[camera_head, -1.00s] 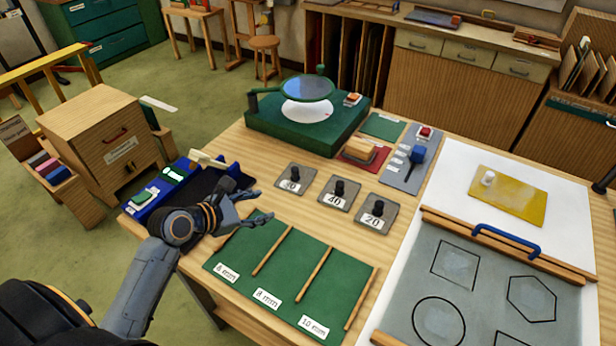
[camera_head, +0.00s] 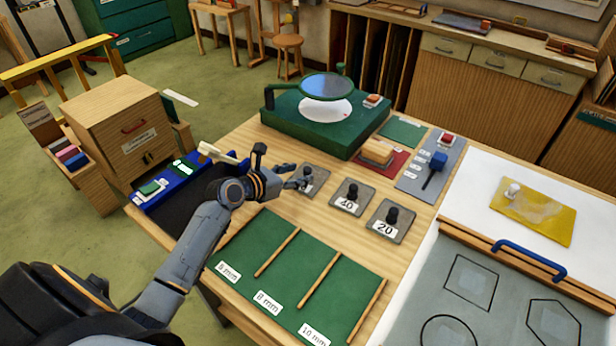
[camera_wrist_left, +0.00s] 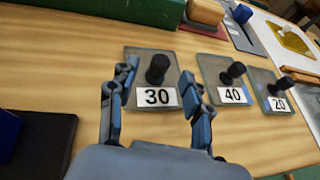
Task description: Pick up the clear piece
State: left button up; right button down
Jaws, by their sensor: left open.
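Three greyish, see-through-looking square plates, each with a black knob and a number label, lie in a row on the wooden table. They are the 30 plate (camera_wrist_left: 134,58), the 40 plate (camera_head: 338,192) and the 20 plate (camera_head: 380,229). I cannot tell which piece the task calls clear. My left gripper (camera_head: 298,178) is open and empty, at the 30 plate, partly covering it in the head view. In the left wrist view, the 30 plate's knob and label show between the open fingers (camera_wrist_left: 159,76); contact cannot be told. My right gripper is not in view.
A green mat (camera_head: 290,262) with wooden dividers lies in front of the plates. A green stand (camera_head: 285,135) with a round lens is behind. A blue-edged tray (camera_head: 160,204) sits left. A drawing board (camera_head: 425,285) with outlined shapes is right.

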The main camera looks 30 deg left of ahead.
aim_at(307, 169)
pick_arm(q)
jog(key=x, duration=0.4)
jog(key=shift+w+d+r, duration=0.1)
jog(key=shift+w+r, duration=0.05)
jog(key=shift+w, duration=0.2)
jog(key=shift+s, duration=0.1)
jog(key=shift+c, duration=0.2)
jog(key=shift+r, duration=0.1)
grip_shut()
